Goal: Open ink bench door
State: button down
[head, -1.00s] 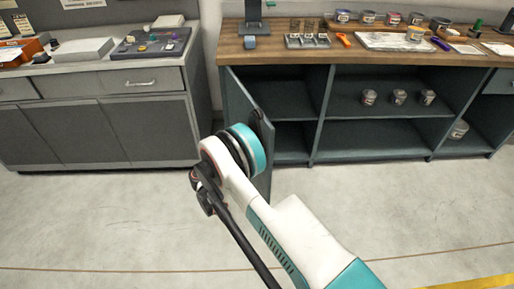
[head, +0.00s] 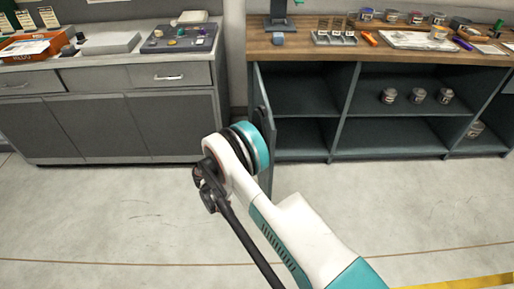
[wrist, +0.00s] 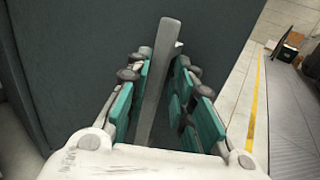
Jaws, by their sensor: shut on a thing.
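The ink bench (head: 400,61) has a wooden top and a dark teal-grey cabinet below. Its door (head: 263,95) stands swung out at the bench's left end, seen nearly edge-on in the head view, partly hidden by my arm. In the wrist view the door's dark face (wrist: 95,60) fills much of the picture. A grey bar handle (wrist: 157,75) on it runs between the teal finger pads of my gripper (wrist: 155,100), which is shut on it. In the head view my arm hides the gripper.
Open shelves hold several small jars (head: 417,96). More jars (head: 391,16), a rack (head: 334,38) and papers (head: 415,39) lie on the bench top. A grey cabinet (head: 130,125) stands at the left. The floor (head: 100,215) in front is clear.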

jog(key=shift+w+a+r, duration=0.15)
jog(key=shift+w+r, duration=0.1)
jog(key=shift+w, duration=0.15)
jog(key=c, duration=1.6)
grip_release()
jog(key=shift+w+f, duration=0.2)
jog(key=shift+s, duration=0.2)
jog(key=v, duration=1.2)
jog(key=shift+s, duration=0.15)
